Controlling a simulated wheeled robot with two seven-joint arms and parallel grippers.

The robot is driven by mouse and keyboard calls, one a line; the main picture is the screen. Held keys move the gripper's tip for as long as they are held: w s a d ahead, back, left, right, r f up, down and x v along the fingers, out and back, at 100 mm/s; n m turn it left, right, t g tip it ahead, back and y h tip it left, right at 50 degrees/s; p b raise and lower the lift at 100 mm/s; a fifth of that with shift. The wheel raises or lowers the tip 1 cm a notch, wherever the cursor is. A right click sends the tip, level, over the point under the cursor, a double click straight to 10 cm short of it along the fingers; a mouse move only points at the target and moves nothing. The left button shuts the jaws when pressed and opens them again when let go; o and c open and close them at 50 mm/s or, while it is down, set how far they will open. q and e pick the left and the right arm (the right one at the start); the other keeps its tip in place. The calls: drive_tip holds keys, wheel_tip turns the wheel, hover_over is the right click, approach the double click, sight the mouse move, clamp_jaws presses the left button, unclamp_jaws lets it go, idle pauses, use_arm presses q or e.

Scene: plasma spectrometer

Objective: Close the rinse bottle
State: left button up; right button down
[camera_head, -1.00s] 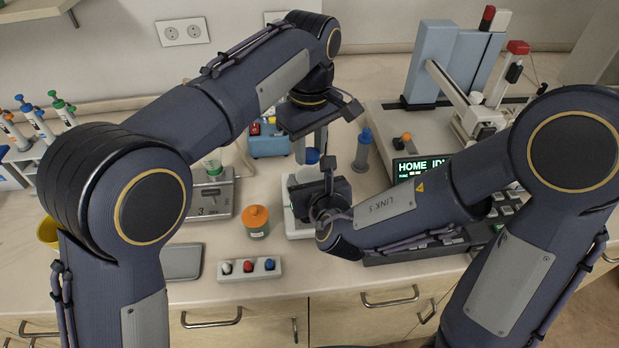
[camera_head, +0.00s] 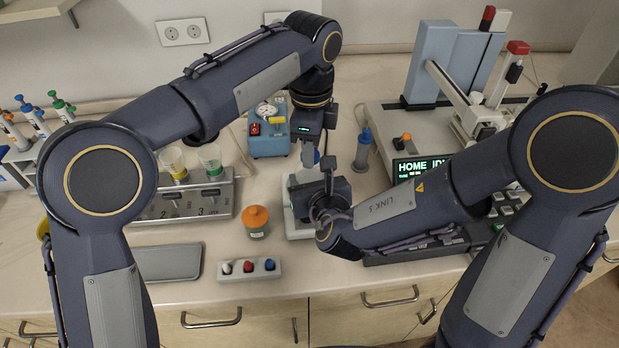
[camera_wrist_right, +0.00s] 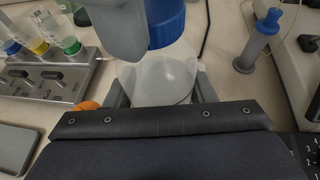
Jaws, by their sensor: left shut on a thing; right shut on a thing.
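The rinse bottle (camera_wrist_right: 160,80) has a translucent white body. In the right wrist view it stands between the fingers of my right gripper (camera_wrist_right: 160,92), which is shut on it. In the head view it is mostly hidden behind my right gripper (camera_head: 325,190). The blue cap (camera_wrist_right: 167,22) is at the bottle's top. My left gripper (camera_head: 314,150) points down from above and is shut on the cap; one grey finger shows beside it in the right wrist view (camera_wrist_right: 118,28). I cannot tell whether the cap is fully seated.
A white-based device (camera_head: 297,228) is under the bottle. An orange-capped jar (camera_head: 256,222) and a block with several coloured knobs (camera_head: 248,268) stand left and in front. A blue-grey dispenser (camera_head: 362,150) and the spectrometer (camera_head: 430,70) are to the right. A grey pad (camera_head: 168,262) lies left.

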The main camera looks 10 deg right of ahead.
use_arm(q)
drive_tip(key=o, duration=1.1)
drive_tip(key=shift+o, duration=0.2)
drive_tip(key=shift+r, duration=0.15)
wheel_tip(320, 180, up, 7)
drive_tip(key=shift+f, duration=0.15)
drive_tip(key=shift+r, duration=0.25)
